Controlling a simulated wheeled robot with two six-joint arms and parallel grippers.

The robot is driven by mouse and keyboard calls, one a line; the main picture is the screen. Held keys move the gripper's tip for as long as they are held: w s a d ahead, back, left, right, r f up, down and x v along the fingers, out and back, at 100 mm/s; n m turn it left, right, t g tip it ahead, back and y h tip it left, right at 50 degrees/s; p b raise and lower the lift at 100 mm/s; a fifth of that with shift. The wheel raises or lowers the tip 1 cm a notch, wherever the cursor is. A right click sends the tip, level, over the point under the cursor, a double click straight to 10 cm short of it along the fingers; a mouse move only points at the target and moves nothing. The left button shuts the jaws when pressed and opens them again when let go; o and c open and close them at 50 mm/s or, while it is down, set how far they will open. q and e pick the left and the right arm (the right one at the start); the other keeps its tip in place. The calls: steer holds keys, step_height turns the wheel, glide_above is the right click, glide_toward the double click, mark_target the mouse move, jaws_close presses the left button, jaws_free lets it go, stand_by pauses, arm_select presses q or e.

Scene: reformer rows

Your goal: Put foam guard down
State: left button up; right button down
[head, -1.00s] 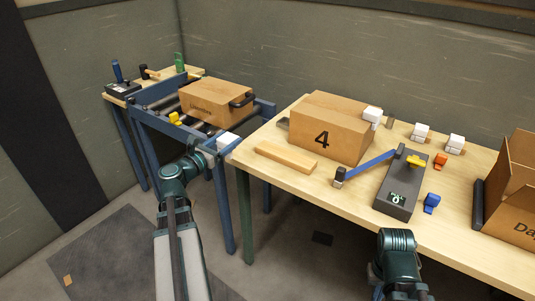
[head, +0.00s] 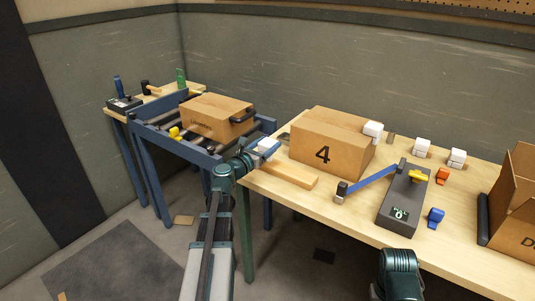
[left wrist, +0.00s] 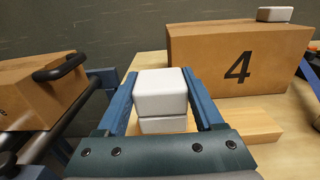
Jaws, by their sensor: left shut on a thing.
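My left gripper (head: 262,149) is shut on a white foam guard (left wrist: 161,98), which sits between the blue fingers in the left wrist view. In the head view they are at the table's left end, close to box 4 (head: 322,150) and a flat wooden board (head: 290,174). The board also shows behind the right finger in the left wrist view (left wrist: 250,126). I cannot tell whether the guard touches anything below. A similar white guard (head: 373,130) is at box 4's right corner, and others (head: 422,146) (head: 457,157) lie farther right. My right gripper is out of view.
A roller stand (head: 175,142) with a handled carton (head: 215,118) is left of the table (head: 335,213). A grey device with a blue lever (head: 403,200), orange (head: 441,175) and blue (head: 436,217) pieces, and an open carton (head: 515,200) occupy the right.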

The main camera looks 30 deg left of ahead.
arm_select(q)
steer(key=shift+f+b, duration=1.55)
steer(key=shift+f, duration=0.15)
steer(key=shift+f, duration=0.1)
steer(key=shift+f, duration=0.15)
steer(key=o, duration=1.3)
steer(key=shift+r, duration=0.25)
steer(key=shift+s, duration=0.3)
steer(key=s, duration=0.7)
steer(key=s+a, duration=0.1)
steer(key=s, duration=0.3)
steer(key=shift+s, duration=0.2)
